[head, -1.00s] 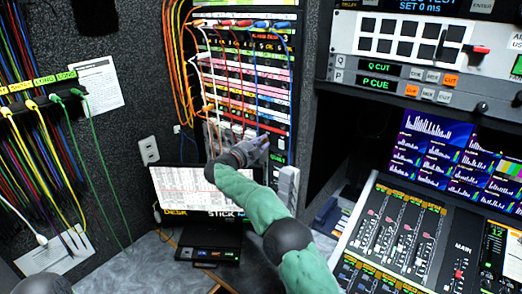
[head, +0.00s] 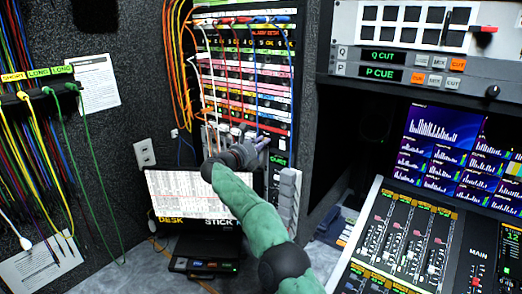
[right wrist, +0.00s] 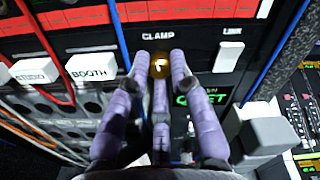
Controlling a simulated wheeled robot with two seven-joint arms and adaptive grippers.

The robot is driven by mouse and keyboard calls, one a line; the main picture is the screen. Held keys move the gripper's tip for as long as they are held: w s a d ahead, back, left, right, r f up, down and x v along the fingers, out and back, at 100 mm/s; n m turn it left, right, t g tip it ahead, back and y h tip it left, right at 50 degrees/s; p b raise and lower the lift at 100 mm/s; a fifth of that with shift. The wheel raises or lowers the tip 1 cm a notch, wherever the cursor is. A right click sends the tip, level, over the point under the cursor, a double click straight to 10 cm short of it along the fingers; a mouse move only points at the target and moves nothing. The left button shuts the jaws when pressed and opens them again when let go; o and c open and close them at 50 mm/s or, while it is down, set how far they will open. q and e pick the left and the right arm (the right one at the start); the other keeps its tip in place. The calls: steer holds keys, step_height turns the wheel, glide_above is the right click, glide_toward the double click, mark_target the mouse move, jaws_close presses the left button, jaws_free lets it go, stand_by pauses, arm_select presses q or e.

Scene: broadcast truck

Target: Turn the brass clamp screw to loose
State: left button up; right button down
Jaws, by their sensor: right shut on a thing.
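The brass clamp screw (right wrist: 159,67) is a small round gold knob under the word CLAMP on the black panel in the right wrist view. My right gripper (right wrist: 160,57) has its purple fingers around the screw and is shut on it. In the head view my right gripper (head: 262,146) is at the lower part of the patch rack, and its hand hides the screw there. I cannot tell the screw's turn angle. My left gripper is not in view.
White BOOTH (right wrist: 91,66) and STUDIO (right wrist: 34,72) labels are left of the screw. A white LINK switch (right wrist: 228,56) and a green lit display (right wrist: 197,97) are to the right. Red and blue cables hang close by.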

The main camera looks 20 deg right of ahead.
steer(key=shift+f+m+b, duration=0.25)
steer(key=shift+m+b, duration=0.35)
steer(key=shift+m, duration=0.55)
steer(key=shift+f+m+b, duration=0.2)
steer(key=shift+m+b, duration=0.35)
steer(key=shift+m, duration=0.6)
steer(key=shift+a, duration=0.1)
steer(key=c, duration=1.1)
jaws_free()
steer(key=shift+r, duration=0.25)
steer(key=v, duration=1.2)
